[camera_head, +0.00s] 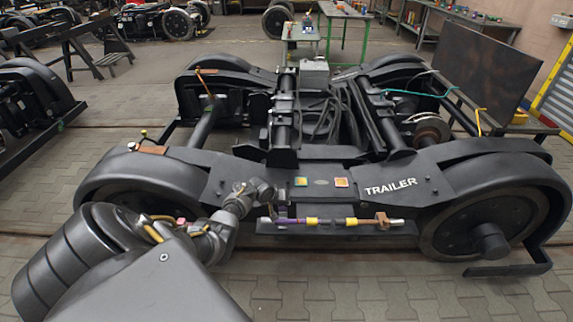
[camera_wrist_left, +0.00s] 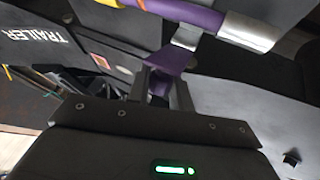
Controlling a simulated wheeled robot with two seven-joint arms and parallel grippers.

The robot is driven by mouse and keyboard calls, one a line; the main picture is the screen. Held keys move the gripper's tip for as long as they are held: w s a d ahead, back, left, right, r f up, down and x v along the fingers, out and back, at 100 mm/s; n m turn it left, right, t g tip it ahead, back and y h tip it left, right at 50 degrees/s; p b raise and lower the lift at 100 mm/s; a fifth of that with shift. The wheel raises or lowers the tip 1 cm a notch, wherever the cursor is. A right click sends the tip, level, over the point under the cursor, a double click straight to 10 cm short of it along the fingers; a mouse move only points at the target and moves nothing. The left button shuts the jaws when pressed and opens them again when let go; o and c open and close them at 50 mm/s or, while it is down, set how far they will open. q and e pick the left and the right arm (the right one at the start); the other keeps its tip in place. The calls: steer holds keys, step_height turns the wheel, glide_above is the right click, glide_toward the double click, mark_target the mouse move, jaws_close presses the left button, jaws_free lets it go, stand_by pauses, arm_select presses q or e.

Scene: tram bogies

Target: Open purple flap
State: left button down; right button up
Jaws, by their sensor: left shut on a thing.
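The purple flap (camera_wrist_left: 170,59) hangs below a purple section of a bar (camera_wrist_left: 190,16) in the left wrist view. My left gripper (camera_wrist_left: 160,88) is shut on the flap's lower part, with one finger on each side. In the head view the bar (camera_head: 335,221) runs level along the front of the black bogie frame (camera_head: 330,195), with purple, yellow and silver sections. My left arm comes in from the lower left and its wrist is at the bar's left end. The fingers are hard to make out there. My right gripper is not in view.
The trailer bogie's wheels (camera_head: 490,222) stand at either side of the frame. Grey paving (camera_head: 330,295) in front is clear on the right. A small green-legged table (camera_head: 300,33), a dark panel (camera_head: 485,70) and other bogies are behind and to the sides.

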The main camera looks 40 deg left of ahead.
arm_select(q)
steer(key=shift+w+a, duration=0.1)
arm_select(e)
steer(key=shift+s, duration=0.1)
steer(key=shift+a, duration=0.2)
arm_select(q)
steer(key=c, duration=1.3)
jaws_free()
steer(key=shift+o, duration=0.2)
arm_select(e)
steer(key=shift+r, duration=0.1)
arm_select(q)
steer(key=shift+r+p, duration=0.25)
steer(key=shift+p, duration=0.05)
steer(key=p+v, duration=0.4)
steer(key=v, duration=0.6)
steer(key=shift+r, duration=0.15)
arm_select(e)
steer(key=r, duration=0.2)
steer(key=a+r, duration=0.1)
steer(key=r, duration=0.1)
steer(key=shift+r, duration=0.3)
